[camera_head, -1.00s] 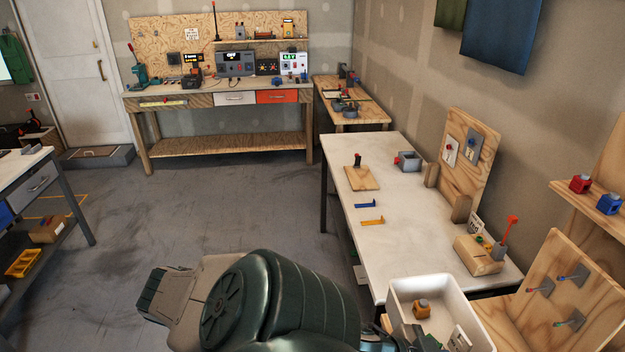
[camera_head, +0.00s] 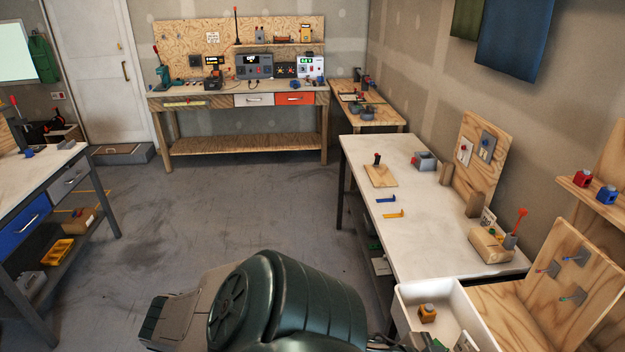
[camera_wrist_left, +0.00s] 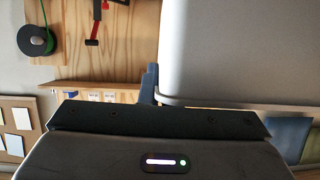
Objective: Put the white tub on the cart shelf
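The white tub (camera_head: 405,312) is at the lower right of the head view, in front of the pale table's near end. An orange-yellow block (camera_head: 427,313) and other small parts lie in it. In the left wrist view a large pale wall of the tub (camera_wrist_left: 240,50) fills the upper right. One grey-blue finger of my left gripper (camera_wrist_left: 150,85) stands against its edge; the other finger is hidden. The gripper appears shut on the tub's rim. My right gripper is not in view. I cannot pick out a cart shelf for certain.
A pale table (camera_head: 410,240) with hooks and a block stands at right. A bench with blue drawer (camera_head: 30,218) and lower shelf holding a yellow bin (camera_head: 62,250) stands at left. A workbench (camera_head: 240,144) is at the back. Grey floor (camera_head: 240,215) between them is clear.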

